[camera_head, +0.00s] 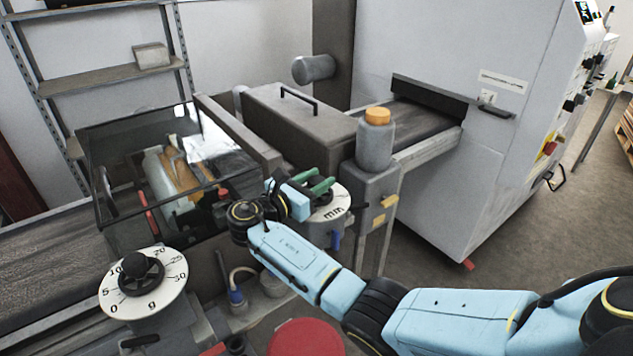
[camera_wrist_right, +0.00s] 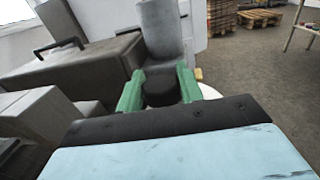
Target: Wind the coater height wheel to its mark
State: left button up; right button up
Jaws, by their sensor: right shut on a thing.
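The coater height wheel is a white dial marked "mm" (camera_head: 337,207) below the grey post at the middle of the head view. My right gripper (camera_head: 318,188) has green fingers and is at this dial, shut on its dark knob. In the right wrist view the green fingers of my right gripper (camera_wrist_right: 160,90) sit on either side of the dark round knob (camera_wrist_right: 160,88). The white dial (camera_wrist_right: 208,91) shows only as an edge behind the right finger. Its mark and most of its scale are hidden. My left gripper is not in view.
A second white dial marked "g" (camera_head: 143,284) with a black knob stands at the front left. A grey bottle with an orange cap (camera_head: 376,138) stands just behind the mm dial. A glass-covered roller section (camera_head: 160,170) lies to the left. A red round top (camera_head: 306,338) is at the front.

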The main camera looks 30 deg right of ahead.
jog(key=m+g+b, duration=0.2)
jog(key=g, duration=0.2)
jog(key=shift+f+m+h+b, duration=0.15)
jog(key=shift+m+h+b, duration=0.15)
jog(key=shift+m, duration=0.1)
jog(key=shift+m+g+b, duration=1.1)
jog(key=shift+g+b, duration=0.45)
jog(key=shift+g, duration=0.35)
jog(key=o, duration=1)
jog(key=shift+d, duration=0.1)
jog(key=shift+c, duration=0.2)
